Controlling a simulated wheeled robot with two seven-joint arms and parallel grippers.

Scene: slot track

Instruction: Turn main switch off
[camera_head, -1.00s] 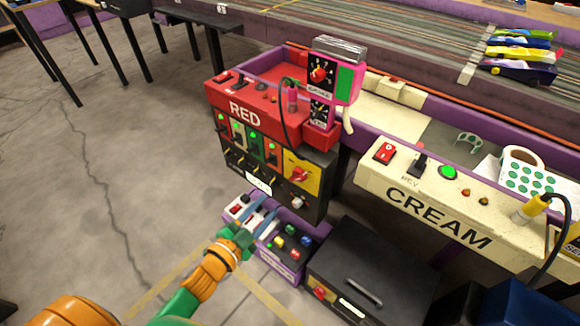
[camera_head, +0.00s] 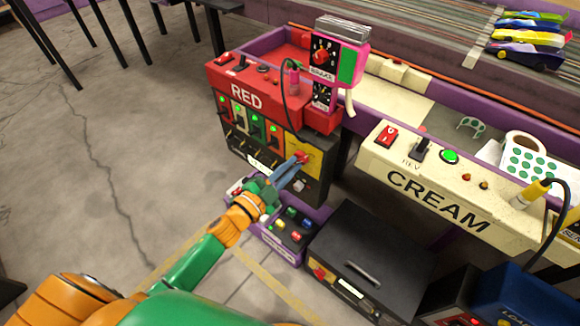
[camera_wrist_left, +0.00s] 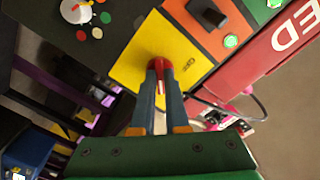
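A red rotary switch knob (camera_head: 302,156) sits on the yellow panel (camera_head: 314,163) at the right of the red station's dark front. It also shows in the left wrist view as a red knob (camera_wrist_left: 160,63) on the yellow plate (camera_wrist_left: 132,66). My left gripper (camera_head: 298,161) reaches it from the lower left. In the left wrist view its two blue-grey fingers (camera_wrist_left: 161,78) lie close together on either side of the knob's grip, with a narrow gap between them. The fingertips partly hide the knob, so its turn angle is unclear. My right gripper is not in view.
Several switches with green lights (camera_head: 238,115) are left of the yellow panel. A white knob (camera_head: 299,185) is below it. A purple button box (camera_head: 283,252) and a black case (camera_head: 360,262) stand below. The cream panel (camera_head: 440,190) is at the right.

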